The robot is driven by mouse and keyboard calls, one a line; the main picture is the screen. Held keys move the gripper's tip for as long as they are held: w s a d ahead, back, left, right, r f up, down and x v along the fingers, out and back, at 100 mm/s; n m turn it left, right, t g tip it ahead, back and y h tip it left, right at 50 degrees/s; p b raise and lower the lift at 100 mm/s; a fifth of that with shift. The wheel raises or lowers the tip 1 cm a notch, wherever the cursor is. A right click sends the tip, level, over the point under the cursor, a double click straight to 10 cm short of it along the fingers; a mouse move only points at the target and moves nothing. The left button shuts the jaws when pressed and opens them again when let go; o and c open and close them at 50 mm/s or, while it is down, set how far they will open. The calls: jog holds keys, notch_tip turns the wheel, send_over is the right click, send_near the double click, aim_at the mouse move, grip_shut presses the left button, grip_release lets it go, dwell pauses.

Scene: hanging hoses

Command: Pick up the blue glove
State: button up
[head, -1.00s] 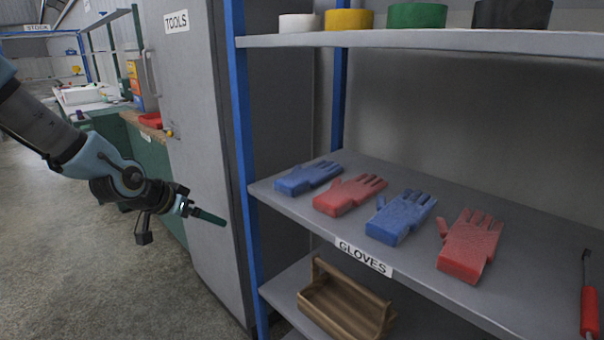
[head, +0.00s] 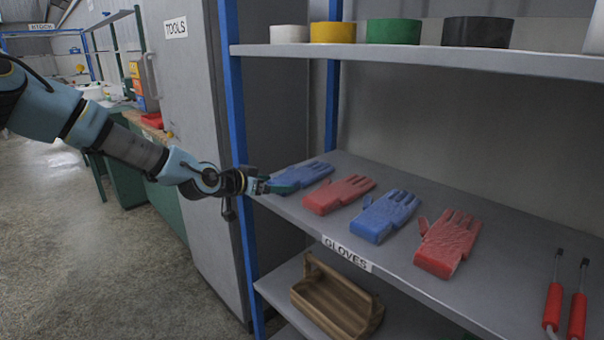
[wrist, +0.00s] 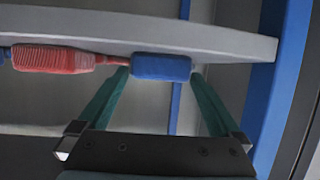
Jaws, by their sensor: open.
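Two blue gloves lie on the gloves shelf. The far-left blue glove (head: 308,174) is at the shelf's left end, and the other blue glove (head: 384,216) lies between two red gloves. My gripper (head: 284,187) is at the front edge of the shelf, at the cuff end of the far-left blue glove, and hides part of it. In the wrist view my gripper (wrist: 160,78) is open, with its green fingers apart. The cuff of a blue glove (wrist: 160,67) shows between the fingertips. I cannot tell whether they touch it.
A red glove (head: 339,194) lies close to the right of the far-left blue glove; another red glove (head: 448,244) is farther right. The blue shelf post (head: 232,110) stands close to my gripper. An upper shelf (head: 420,57) holds tape rolls. A wooden caddy (head: 335,302) sits below.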

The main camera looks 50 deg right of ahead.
jog(key=shift+p+x, duration=0.3)
jog(key=shift+x, duration=1.15)
jog(key=shift+c, duration=0.2)
jog(key=c, duration=1)
jog(key=shift+r, duration=0.2)
